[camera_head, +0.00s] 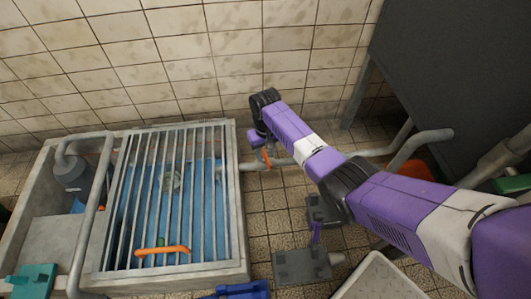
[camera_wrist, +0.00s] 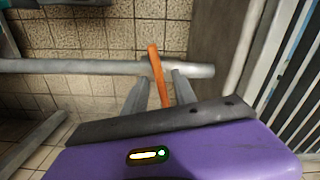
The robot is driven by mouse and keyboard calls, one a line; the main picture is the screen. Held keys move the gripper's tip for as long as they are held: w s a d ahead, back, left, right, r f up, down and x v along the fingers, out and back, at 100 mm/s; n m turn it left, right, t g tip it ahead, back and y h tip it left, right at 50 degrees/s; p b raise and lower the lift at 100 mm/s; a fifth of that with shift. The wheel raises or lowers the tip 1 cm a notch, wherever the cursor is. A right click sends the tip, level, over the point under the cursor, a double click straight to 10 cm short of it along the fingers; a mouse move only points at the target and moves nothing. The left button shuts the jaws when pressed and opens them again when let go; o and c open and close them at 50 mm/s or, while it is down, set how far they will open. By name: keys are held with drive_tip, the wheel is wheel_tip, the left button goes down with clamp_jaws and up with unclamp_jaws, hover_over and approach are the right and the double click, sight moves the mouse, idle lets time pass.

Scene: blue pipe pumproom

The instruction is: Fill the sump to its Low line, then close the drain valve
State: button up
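The concrete sump (camera_head: 239,235) stands at the left of the head view under a barred grate, with blue water visible between the bars. I cannot make out a Low line. A grey pipe (camera_head: 300,160) runs from the sump's right side and carries a valve with an orange lever (camera_head: 267,158). My gripper (camera_head: 263,147) is at this lever. In the wrist view, the lever (camera_wrist: 157,72) stands between the two grey fingers of my gripper (camera_wrist: 161,80). The fingers are apart, with small gaps beside the lever. The head view hides the fingertips.
Another orange handle (camera_head: 163,250) lies across the grate's front. Grey pump-like equipment (camera_head: 305,265) stands on the tiled floor right of the sump. A dark panel (camera_head: 450,70) stands at the back right, and a white tray-like object (camera_head: 380,280) is at the front.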

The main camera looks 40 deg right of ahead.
sight(266, 155)
wheel_tip(266, 155, up, 8)
drive_tip(key=p, duration=0.4)
drive_tip(key=shift+f, duration=0.1)
idle(1.0)
